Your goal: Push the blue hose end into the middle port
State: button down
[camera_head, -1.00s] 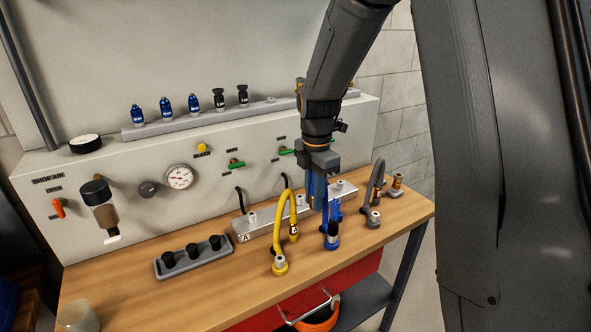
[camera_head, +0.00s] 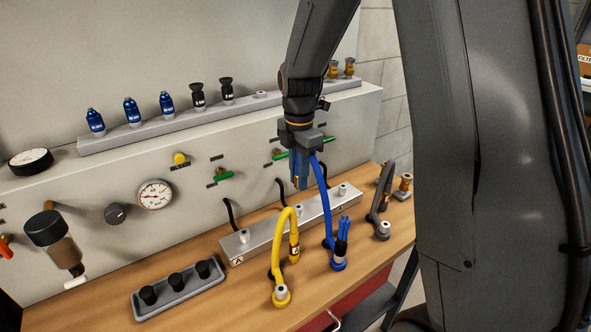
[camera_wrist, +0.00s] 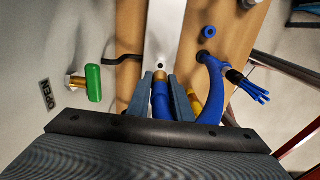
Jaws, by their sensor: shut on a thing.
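My gripper (camera_head: 299,182) is shut on the blue hose end (camera_wrist: 160,97), which points down with a brass tip. The blue hose (camera_head: 325,195) curves from the gripper down to its fixed base on the bench; it also shows in the wrist view (camera_wrist: 213,88). The grey manifold block (camera_head: 265,237) has three upright ports in a row. The middle port (camera_head: 299,210) is just below the gripper in the head view. In the wrist view the brass tip is close to a pale fitting (camera_wrist: 160,66); I cannot tell whether they touch.
A yellow hose (camera_head: 277,235) arches left of the blue one. A tray with black knobs (camera_head: 178,290) lies front left. Green valve handles (camera_head: 225,175) stick out from the panel behind.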

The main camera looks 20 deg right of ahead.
dwell(0.4)
jog(key=shift+s+f+b, duration=0.1)
jog(key=shift+f+b, duration=2.2)
jog(key=shift+f, duration=0.65)
jog(key=shift+p, duration=0.8)
jog(key=shift+f, duration=0.45)
dwell(0.5)
jog(key=c, duration=1.5)
grip_release()
jog(key=shift+r+b, duration=1.05)
jog(key=shift+r, duration=2.85)
